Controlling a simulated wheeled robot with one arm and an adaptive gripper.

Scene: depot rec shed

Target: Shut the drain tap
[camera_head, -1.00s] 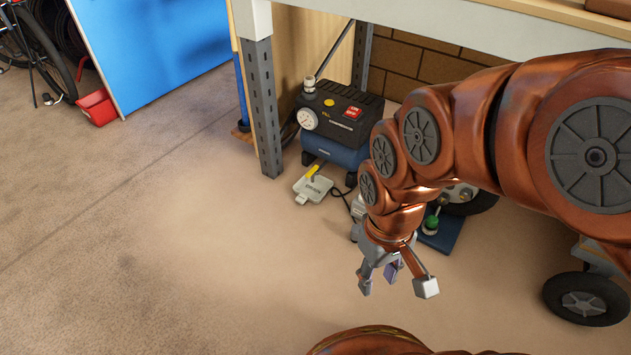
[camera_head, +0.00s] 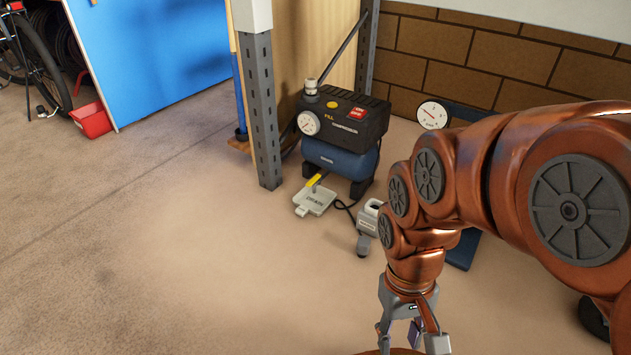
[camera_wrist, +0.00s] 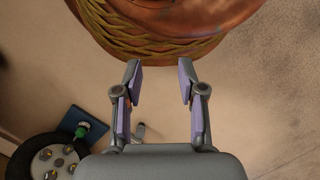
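The drain tap is a yellow lever (camera_head: 314,181) on a pale grey plate (camera_head: 317,201) marked DRAIN, on the floor in front of the compressor in the head view. The lever slants up to the right; I cannot tell its exact setting. The compressor (camera_head: 343,139) is blue and black with a gauge, a yellow FILL button and a red on/off switch. My gripper (camera_head: 413,343) is open and empty, low in the head view, right of and nearer than the tap. In the wrist view its fingers (camera_wrist: 160,72) stand apart; the tap is out of that view.
A grey metal post (camera_head: 260,110) stands left of the compressor. A grey device (camera_head: 368,226) sits right of the plate, with a cable near it. A round gauge (camera_head: 432,115) stands behind my arm. A wheel (camera_wrist: 45,158) shows in the wrist view. Open floor (camera_head: 170,250) lies left.

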